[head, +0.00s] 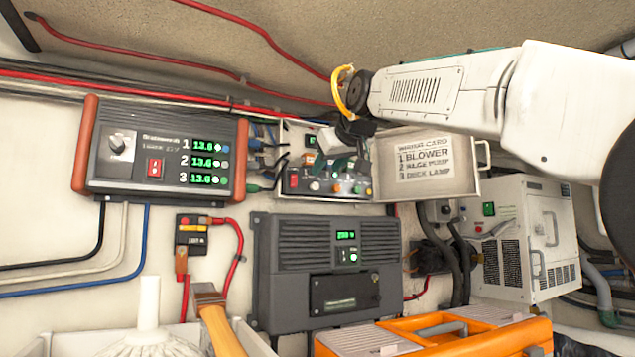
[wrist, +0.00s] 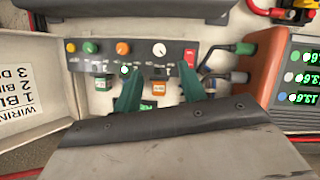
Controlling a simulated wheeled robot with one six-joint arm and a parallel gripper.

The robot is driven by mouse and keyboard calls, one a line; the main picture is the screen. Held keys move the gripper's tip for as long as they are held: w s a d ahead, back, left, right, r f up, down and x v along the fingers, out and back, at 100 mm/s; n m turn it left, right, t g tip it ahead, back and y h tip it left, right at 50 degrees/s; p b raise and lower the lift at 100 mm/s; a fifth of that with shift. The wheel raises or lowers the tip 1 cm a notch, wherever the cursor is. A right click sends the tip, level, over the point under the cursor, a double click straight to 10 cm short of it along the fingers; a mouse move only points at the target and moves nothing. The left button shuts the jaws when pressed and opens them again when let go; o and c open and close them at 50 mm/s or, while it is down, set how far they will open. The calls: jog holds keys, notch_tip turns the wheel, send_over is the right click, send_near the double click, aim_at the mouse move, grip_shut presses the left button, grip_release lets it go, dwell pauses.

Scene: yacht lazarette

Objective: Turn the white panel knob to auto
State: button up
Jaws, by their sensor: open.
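The white knob (wrist: 159,49) sits on a dark control panel (wrist: 110,56), in a row with coloured buttons and a red switch. In the head view the white knob (head: 315,186) is small, on the panel inside an open wall box. Its pointer direction and the lettering around it are too small to read. My gripper (wrist: 159,76) is open and empty. In the wrist view its green fingers lie to either side of the knob's line, short of it and apart from it. In the head view my gripper (head: 334,163) hangs in front of the box, partly hiding its inside.
The box's open door (head: 427,165), with a wiring card, stands to the right. A charger (head: 165,150) with another knob is on the left. A dark grey unit (head: 325,262) is below. An orange toolbox (head: 440,337) and a brush (head: 215,315) stand in front.

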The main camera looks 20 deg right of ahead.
aim_at(315, 184)
jog(key=x, duration=0.7)
jog(key=shift+w, duration=0.25)
grip_shut()
